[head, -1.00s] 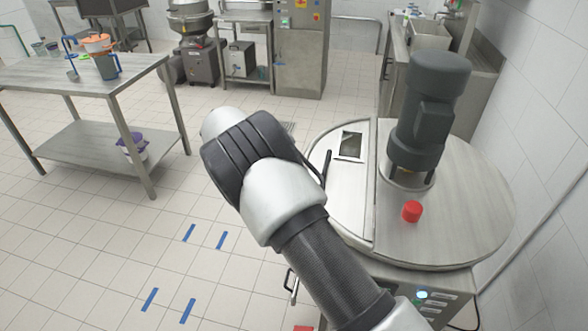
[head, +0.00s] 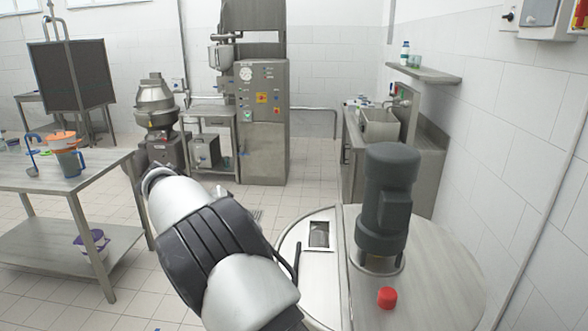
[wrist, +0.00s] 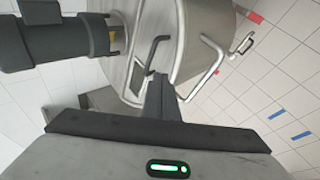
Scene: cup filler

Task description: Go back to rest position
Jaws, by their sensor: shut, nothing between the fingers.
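My gripper (wrist: 160,98) shows in the wrist view as dark fingers, shut and empty. Behind it in that view are the round steel cup filler machine (wrist: 185,25) and its bent metal handles. In the head view my arm rises across the lower middle, and the gripper itself is hidden from sight. The cup filler (head: 440,265) stands just right of my arm, with a dark grey motor (head: 388,190), a red knob (head: 387,298) and a small dark window (head: 319,235) on its lid.
A steel table (head: 85,180) stands at the left with an orange-topped jug (head: 65,155) and other vessels. A steel control cabinet (head: 262,110) and a mixer (head: 155,105) stand at the back. A steel counter (head: 400,150) runs along the right wall. Tiled floor is open between them.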

